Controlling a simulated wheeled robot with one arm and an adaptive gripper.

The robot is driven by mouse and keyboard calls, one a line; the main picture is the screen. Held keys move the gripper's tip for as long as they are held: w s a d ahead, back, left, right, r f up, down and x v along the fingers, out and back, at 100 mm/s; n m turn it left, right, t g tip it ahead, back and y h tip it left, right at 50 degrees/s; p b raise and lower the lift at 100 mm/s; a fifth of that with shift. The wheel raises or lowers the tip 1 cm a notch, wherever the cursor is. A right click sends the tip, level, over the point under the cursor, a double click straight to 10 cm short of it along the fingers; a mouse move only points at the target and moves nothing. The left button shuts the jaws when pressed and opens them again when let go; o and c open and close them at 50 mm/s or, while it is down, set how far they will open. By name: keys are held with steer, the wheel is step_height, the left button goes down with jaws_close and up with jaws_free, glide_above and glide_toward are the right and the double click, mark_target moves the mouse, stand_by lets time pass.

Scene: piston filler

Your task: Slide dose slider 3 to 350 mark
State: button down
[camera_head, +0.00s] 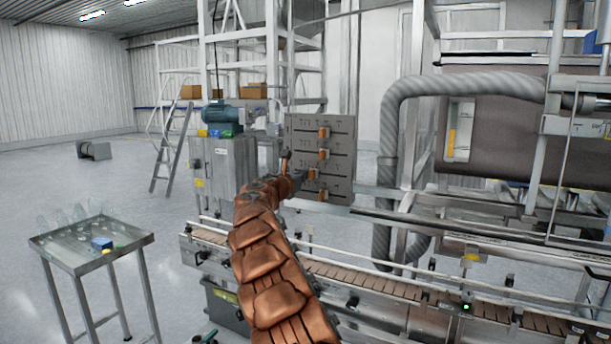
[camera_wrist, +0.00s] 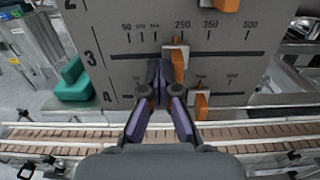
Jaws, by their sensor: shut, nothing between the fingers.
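The grey dose panel (camera_head: 341,160) stands upright behind the conveyor, with rows of orange-handled sliders. Dose slider 3 (camera_wrist: 178,65) is the orange handle on the row marked 3 in the wrist view, close to the 250 mark (camera_wrist: 182,24). The 350 mark (camera_wrist: 209,24) is to its right. In the head view slider 3 (camera_head: 313,173) is the third handle down. My gripper (camera_wrist: 160,70) is shut and empty, its purple fingertips just left of slider 3's handle. I cannot tell whether they touch it. The fingers hide part of row 4's scale.
Slider 2 (camera_wrist: 228,5) is above and to the right, and slider 4 (camera_wrist: 202,105) is below and to the right. A conveyor (camera_head: 390,292) runs below the panel. A teal block (camera_wrist: 76,85) is left of the panel. A ribbed hose (camera_head: 388,120) is at its right.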

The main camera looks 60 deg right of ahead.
steer(key=shift+s+f+b, duration=0.1)
steer(key=shift+s+b, duration=0.4)
steer(key=shift+s, duration=0.4)
steer(key=shift+s+b, duration=0.5)
steer(key=shift+s, duration=0.35)
steer(key=shift+w, duration=0.25)
steer(key=shift+w+p, duration=0.5)
steer(key=shift+p, duration=0.1)
steer(key=a+b, duration=0.2)
steer(key=a, duration=0.6)
steer(key=shift+s+b, duration=0.15)
steer(key=shift+b, duration=0.25)
stand_by(0.4)
